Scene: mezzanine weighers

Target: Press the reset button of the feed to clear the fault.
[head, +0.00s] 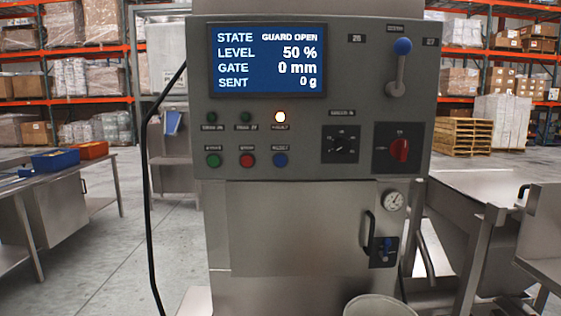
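The feed's grey control panel (350,60) faces me in the middle of the head view. Its screen (267,60) reads STATE GUARD OPEN, LEVEL 50 %, GATE 0 mm, SENT 0 g. A row of push buttons sits at the lower left: green (213,160), red (247,160) and blue (280,160). The small label over the blue one seems to read RESET. My gripper is not in view.
The panel also carries a blue-knobbed lever (400,65), a black dial (340,144) and a red rotary switch (399,149).

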